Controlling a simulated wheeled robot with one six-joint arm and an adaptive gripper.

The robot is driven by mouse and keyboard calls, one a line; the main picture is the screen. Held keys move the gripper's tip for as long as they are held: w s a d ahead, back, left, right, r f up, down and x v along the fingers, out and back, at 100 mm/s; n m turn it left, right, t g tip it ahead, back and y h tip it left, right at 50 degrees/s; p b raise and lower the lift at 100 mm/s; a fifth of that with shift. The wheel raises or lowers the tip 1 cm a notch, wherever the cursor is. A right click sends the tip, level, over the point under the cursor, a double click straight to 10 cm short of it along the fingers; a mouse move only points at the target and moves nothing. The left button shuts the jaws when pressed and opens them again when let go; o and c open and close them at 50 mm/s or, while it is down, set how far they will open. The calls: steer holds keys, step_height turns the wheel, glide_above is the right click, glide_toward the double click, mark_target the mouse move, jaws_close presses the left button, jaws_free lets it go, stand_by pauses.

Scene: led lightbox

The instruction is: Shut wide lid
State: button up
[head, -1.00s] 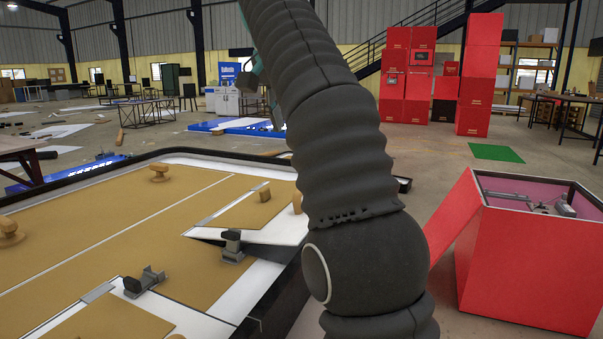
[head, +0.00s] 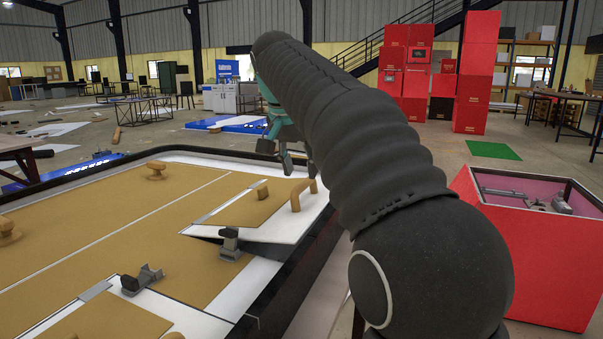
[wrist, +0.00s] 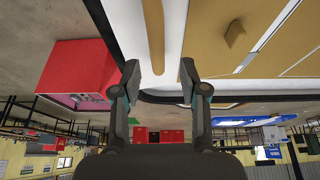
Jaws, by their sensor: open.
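A brown and white lid panel (head: 240,209) on the large table stands slightly tilted, with a dark gap under its near edge. It also shows in the wrist view (wrist: 213,45). It carries a small wooden knob (head: 262,191) and an arched wooden handle (head: 297,195) near its right edge. My gripper (head: 284,158) is above the far right side of the panel, near the handle. In the wrist view my gripper (wrist: 158,76) is open, and the handle (wrist: 154,40) lies in line with the gap between the fingers. I cannot tell whether they touch it.
Two dark latch-like fittings (head: 230,244) (head: 143,279) stand on the table. More wooden knobs (head: 156,170) sit further left. A red open-topped box (head: 540,255) is on the floor to the right. Red boxes (head: 475,85) are stacked further back. My arm hides part of the table's right side.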

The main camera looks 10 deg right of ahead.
steer(key=shift+x, duration=1.1)
jaws_close()
